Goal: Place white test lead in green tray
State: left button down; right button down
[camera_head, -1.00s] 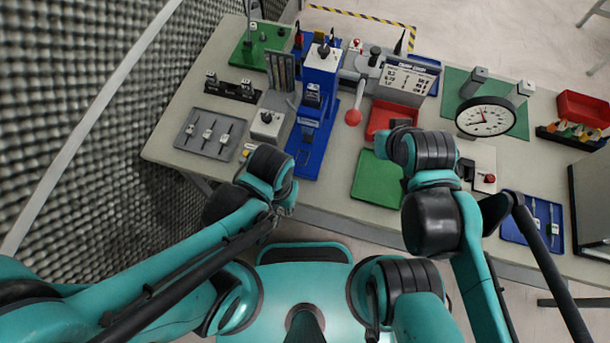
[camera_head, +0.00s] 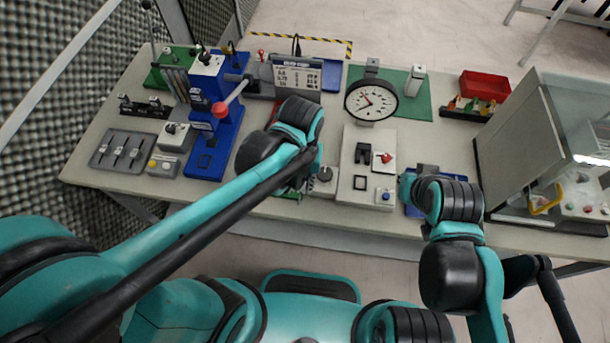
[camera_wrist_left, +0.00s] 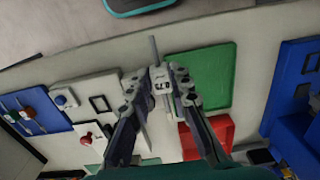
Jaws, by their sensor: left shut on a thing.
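My left gripper (camera_wrist_left: 163,84) is shut on the white test lead (camera_wrist_left: 160,76) in the left wrist view, with a thin grey rod sticking out past the fingertips. The lead appears at the left edge of the green tray (camera_wrist_left: 214,62); its height above the table is unclear. The tray looks flat and empty where visible. In the head view my left arm covers most of the tray, and only a green sliver (camera_head: 291,196) shows. The left fingertips are hard to make out there. My right arm is over the right front of the table, its fingers hidden.
A red tray (camera_wrist_left: 220,128) lies beside the green tray. A panel with a red knob and blue button (camera_head: 362,200) stands to the right. A blue tray (camera_wrist_left: 47,125) holds leads. The round gauge (camera_head: 371,100) and blue press (camera_head: 210,150) rise nearby.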

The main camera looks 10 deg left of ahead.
pick_arm(q)
jog(key=w+a+f+b, duration=0.1)
jog(key=w+a+f, duration=0.1)
jog(key=w, duration=0.1)
jog(key=w+a+f+b, duration=0.1)
jog(key=w+a+f, duration=0.1)
jog(key=w+a, duration=0.1)
jog(key=w+a+f+b, duration=0.1)
jog(key=w+a+f, duration=0.1)
jog(key=f, duration=0.1)
jog(key=shift+w+a+b, duration=0.25)
jog(key=shift+w+b, duration=0.15)
notch_tip(320, 180, down, 4)
jog(key=shift+r+b, duration=0.25)
jog(key=shift+b, duration=0.6)
jog(key=shift+f, duration=0.3)
jog(key=shift+r, duration=0.1)
jog(key=c, duration=1.4)
grip_release()
